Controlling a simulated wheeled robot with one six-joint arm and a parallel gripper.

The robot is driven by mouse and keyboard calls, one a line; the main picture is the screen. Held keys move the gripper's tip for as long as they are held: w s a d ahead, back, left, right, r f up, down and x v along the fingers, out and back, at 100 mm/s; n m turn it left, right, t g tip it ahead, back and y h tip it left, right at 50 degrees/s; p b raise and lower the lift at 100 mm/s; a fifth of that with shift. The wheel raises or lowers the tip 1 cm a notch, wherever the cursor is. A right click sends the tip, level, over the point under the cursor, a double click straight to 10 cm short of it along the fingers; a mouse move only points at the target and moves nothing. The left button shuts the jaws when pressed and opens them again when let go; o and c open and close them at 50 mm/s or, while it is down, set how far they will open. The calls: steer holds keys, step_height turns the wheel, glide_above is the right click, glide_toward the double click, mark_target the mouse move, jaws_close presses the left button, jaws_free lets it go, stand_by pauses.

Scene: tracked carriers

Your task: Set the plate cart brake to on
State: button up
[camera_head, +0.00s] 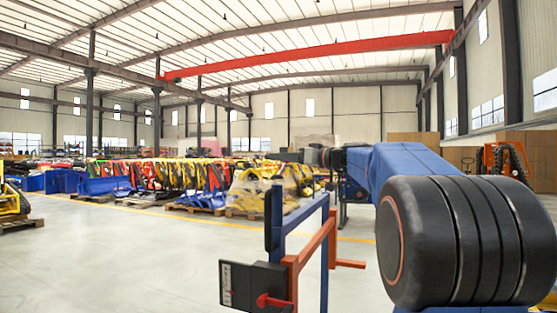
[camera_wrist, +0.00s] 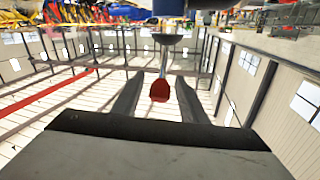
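In the wrist view, a red knob (camera_wrist: 160,91) on a thin metal stem shows between the two dark fingers of my gripper (camera_wrist: 160,78). The fingers are apart, with gaps on both sides of the knob; its depth relative to them is unclear. The stem joins a dark round piece (camera_wrist: 166,40). In the head view, my gripper (camera_head: 289,157) is small and dark at the far end of my arm. A blue and orange frame (camera_head: 307,252) stands in front, with a dark panel (camera_head: 240,286) bearing white marks and a red lever (camera_head: 272,300). I cannot tell which control is the plate cart brake.
Colourful equipment (camera_head: 190,178) stands in rows at the back left. Pallets with yellow wrapped loads (camera_head: 262,190) stand behind the frame. Brown boxes (camera_head: 412,140) and an orange machine (camera_head: 503,160) are at the right. The floor (camera_head: 120,260) at the left is clear.

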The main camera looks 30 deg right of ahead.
steer(key=shift+x, duration=1)
jaws_close()
